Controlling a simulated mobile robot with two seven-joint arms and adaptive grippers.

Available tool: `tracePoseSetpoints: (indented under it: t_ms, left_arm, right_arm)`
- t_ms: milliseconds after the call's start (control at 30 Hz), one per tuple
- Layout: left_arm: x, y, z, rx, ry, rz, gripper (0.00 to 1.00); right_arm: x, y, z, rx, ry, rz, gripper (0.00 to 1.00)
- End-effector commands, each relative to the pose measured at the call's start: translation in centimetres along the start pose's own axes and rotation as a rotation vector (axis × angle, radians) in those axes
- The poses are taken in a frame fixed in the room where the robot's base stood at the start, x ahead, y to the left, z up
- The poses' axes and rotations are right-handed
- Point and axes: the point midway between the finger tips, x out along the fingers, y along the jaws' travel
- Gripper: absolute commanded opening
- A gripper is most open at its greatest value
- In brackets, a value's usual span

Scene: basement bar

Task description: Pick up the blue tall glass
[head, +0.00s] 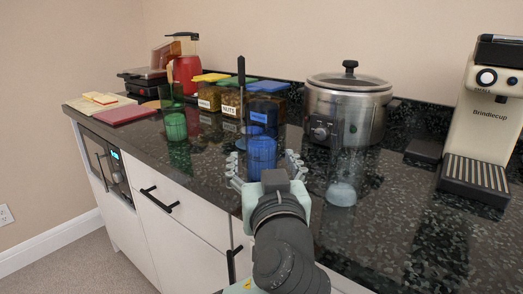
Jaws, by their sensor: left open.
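The blue tall glass (261,155) stands upright on the dark stone counter. My left gripper (264,163) is open, with one finger on each side of the glass. The fingers look apart from the glass, though the gripper's body hides its base. A clear glass (342,185) stands just right of my gripper, and a green glass (176,127) stands further left. My right gripper does not show.
A steel slow cooker (347,110) stands behind the glasses. A cream coffee machine (484,115) is at the right. Food jars (209,97), a red jug (188,74) and cutting boards (124,114) are at the back left. The counter's front edge runs below the glasses.

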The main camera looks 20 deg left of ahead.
Motion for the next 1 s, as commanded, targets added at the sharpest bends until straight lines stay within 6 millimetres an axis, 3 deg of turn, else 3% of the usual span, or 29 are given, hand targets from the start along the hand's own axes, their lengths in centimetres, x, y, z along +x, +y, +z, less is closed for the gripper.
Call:
tracePoseSetpoints:
  t_ms: [233,533,1000]
  left_arm:
    - [3.6,0.2,0.1,0.003,0.003,-0.003,0.74]
    - [4.2,0.2,0.2,0.001,0.000,0.000,0.74]
    - [4.2,0.2,0.2,0.001,-0.001,0.000,0.17]
  right_arm:
    - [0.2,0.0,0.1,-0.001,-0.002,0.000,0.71]
    - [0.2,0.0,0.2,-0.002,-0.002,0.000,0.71]
    - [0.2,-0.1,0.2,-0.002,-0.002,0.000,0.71]
